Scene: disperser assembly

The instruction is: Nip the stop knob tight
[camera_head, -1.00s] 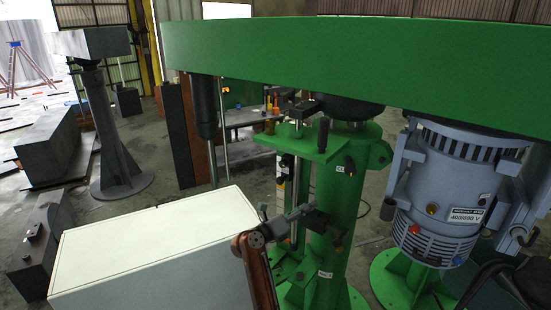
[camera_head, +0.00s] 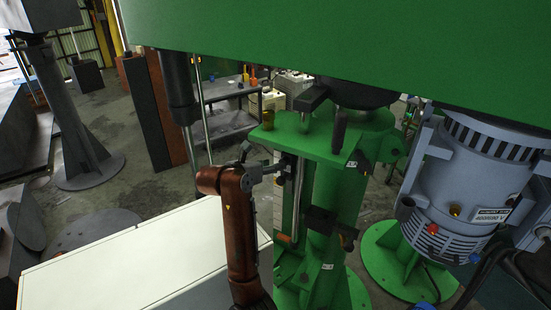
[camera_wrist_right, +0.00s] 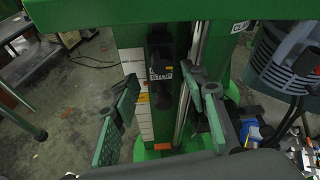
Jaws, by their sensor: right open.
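In the right wrist view, a black knob-like part (camera_wrist_right: 158,48) stands on the green machine's column just above a small label (camera_wrist_right: 161,76) that seems to read STOP. I take it as the stop knob. My right gripper (camera_wrist_right: 165,90) is open, its two green-padded fingers apart on either side of the dark stop parts, with no contact visible. In the head view my right gripper (camera_head: 276,172) is at the column's left side, pointing right, below the green top plate. The knob is hard to make out there behind the fingers. My left gripper is not in view.
A vertical steel rod (camera_wrist_right: 188,85) runs close beside the stop, inside the right finger's side. A green beam (camera_head: 350,45) hangs overhead. A dark block (camera_head: 319,220) sits lower on the column. A grey-blue motor (camera_head: 465,190) is at right, and a white-topped box (camera_head: 120,260) at left.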

